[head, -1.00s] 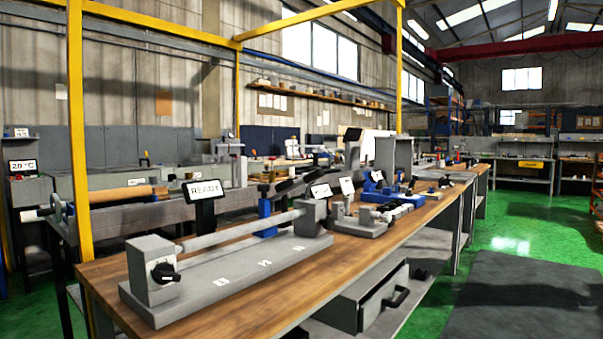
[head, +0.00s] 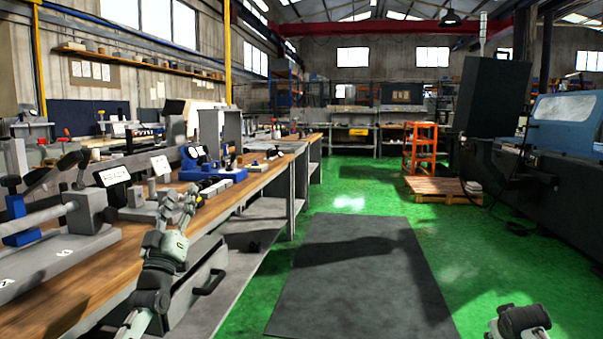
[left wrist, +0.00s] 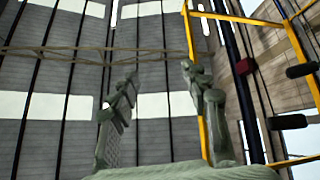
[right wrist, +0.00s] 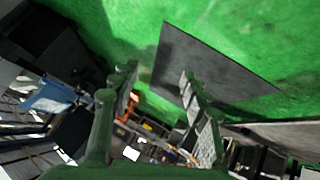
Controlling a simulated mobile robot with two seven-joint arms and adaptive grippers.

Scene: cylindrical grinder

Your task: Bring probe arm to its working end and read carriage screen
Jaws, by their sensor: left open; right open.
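My left gripper (head: 178,203) is raised beside the wooden bench, open and empty. Its spread fingers (left wrist: 158,75) show against the roof in the left wrist view. My right gripper (right wrist: 158,78) is open and empty above the floor; only part of my right arm shows low in the head view.
The wooden bench (head: 62,290) with measuring devices runs along the left, with a drawer (head: 195,285) below. A dark mat (head: 358,280) lies on the clear green floor. A pallet (head: 436,190) and an orange rack (head: 420,147) stand before the grinder.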

